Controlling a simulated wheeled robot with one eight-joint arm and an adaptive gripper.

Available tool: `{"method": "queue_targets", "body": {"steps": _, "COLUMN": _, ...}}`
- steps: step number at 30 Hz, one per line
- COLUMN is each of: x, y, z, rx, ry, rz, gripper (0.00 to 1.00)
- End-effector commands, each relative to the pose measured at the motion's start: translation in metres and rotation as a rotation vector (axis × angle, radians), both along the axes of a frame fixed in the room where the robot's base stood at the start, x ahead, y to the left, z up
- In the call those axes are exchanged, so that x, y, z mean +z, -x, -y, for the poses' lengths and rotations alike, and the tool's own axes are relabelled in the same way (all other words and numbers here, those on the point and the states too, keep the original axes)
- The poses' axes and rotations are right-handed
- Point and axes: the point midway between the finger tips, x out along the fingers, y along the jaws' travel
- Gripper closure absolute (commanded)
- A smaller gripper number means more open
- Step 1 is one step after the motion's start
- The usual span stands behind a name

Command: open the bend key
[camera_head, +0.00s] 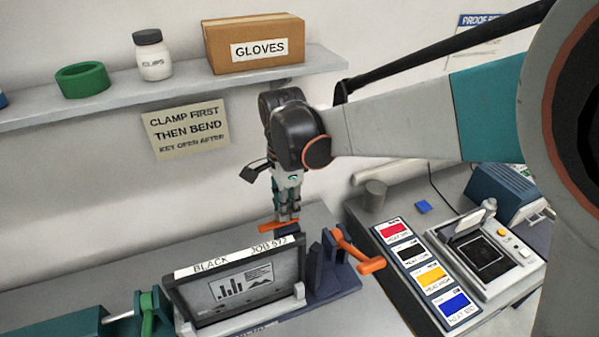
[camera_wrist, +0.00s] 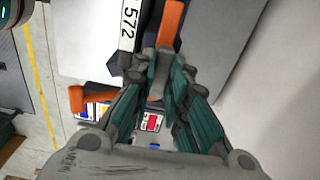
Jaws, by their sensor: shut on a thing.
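An orange bar-shaped key (camera_head: 272,228) sits on a dark block behind the upright plate of the bench fixture. It also shows in the wrist view (camera_wrist: 171,24), running up from between my fingertips. My gripper (camera_head: 287,217) points down and is shut on this orange key; the fingers hide part of it. A second orange handle (camera_head: 358,252), on a lever, stands at the right end of the fixture, apart from my gripper. It shows at the left in the wrist view (camera_wrist: 92,101).
A dark plate (camera_head: 240,290) labelled "BLACK JOB 572" stands upright in front of my gripper. A green lever (camera_head: 147,310) is at the lower left. Colour cards (camera_head: 425,275) and a grey device (camera_head: 490,255) lie to the right. A shelf (camera_head: 180,88) runs above, along the wall.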

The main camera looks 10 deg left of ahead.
Motion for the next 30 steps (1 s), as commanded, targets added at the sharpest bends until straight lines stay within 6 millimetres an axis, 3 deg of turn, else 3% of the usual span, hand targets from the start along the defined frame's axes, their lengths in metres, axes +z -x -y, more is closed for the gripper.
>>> {"method": "queue_targets", "body": {"steps": 16, "x": 0.0005, "y": -0.0006, "z": 0.0000, "rx": -0.024, "ry": 0.000, "rz": 0.001, "gripper": 1.00}}
{"method": "queue_targets", "body": {"steps": 17, "x": 0.0005, "y": -0.0006, "z": 0.0000, "rx": -0.024, "ry": 0.000, "rz": 0.001, "gripper": 0.78}}
{"method": "queue_targets", "body": {"steps": 19, "x": 0.0004, "y": -0.0006, "z": 0.0000, "rx": -0.023, "ry": -0.001, "rz": 0.001, "gripper": 0.65}}
{"method": "queue_targets", "body": {"steps": 30, "x": 0.0001, "y": -0.0001, "z": 0.0000, "rx": -0.022, "ry": 0.000, "rz": 0.000, "gripper": 0.65}}
